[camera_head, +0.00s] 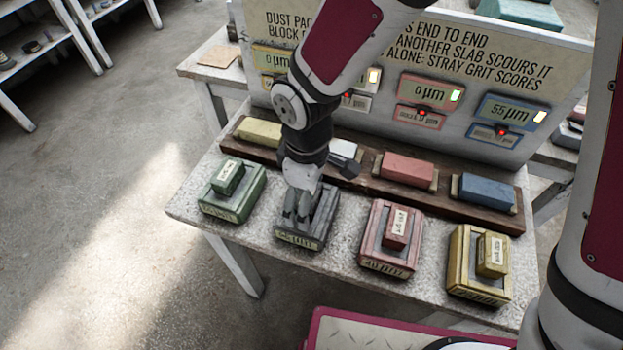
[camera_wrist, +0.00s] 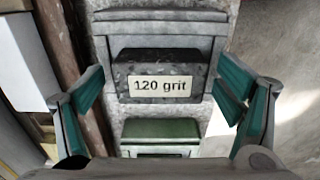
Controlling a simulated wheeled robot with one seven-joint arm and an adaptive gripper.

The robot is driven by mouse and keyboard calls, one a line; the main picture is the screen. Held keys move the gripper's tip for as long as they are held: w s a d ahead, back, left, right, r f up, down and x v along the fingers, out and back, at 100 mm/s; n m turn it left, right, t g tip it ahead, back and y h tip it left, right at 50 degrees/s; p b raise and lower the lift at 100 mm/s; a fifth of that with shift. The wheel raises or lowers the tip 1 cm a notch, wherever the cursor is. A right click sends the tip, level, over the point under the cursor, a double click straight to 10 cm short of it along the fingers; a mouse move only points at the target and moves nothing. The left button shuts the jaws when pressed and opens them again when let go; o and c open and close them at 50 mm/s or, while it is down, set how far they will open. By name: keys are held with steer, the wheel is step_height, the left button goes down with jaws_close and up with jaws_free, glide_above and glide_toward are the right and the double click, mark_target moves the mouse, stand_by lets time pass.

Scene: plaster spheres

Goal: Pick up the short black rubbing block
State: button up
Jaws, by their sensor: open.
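The short black rubbing block (camera_wrist: 150,62) carries a "120 grit" label and sits on a grey slab (camera_wrist: 205,27) in the wrist view. My gripper (camera_wrist: 162,88) is open, with a teal-padded finger on each side of the block and visible space between. In the head view my gripper (camera_head: 298,208) points down over the dark grey slab (camera_head: 300,241), second from the left on the table. There it hides much of the block, and I cannot tell whether the fingers touch anything.
A green slab and block (camera_head: 232,190) stand to the left. Red (camera_head: 392,238) and yellow (camera_head: 480,265) slabs with small blocks stand to the right. Behind them a dark wooden rack (camera_head: 448,197) holds several coloured blocks, before a sign board (camera_head: 460,60) with gauges.

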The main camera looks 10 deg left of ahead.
steer(key=c, duration=1.4)
steer(key=shift+c, duration=0.2)
steer(key=shift+r, duration=0.15)
steer(key=shift+r, duration=0.2)
step_height(320, 180, up, 3)
steer(key=shift+r, duration=0.1)
steer(key=s+r, duration=0.1)
steer(key=s, duration=1.5)
steer(key=shift+a+b, duration=0.3)
steer(key=shift+a, duration=0.1)
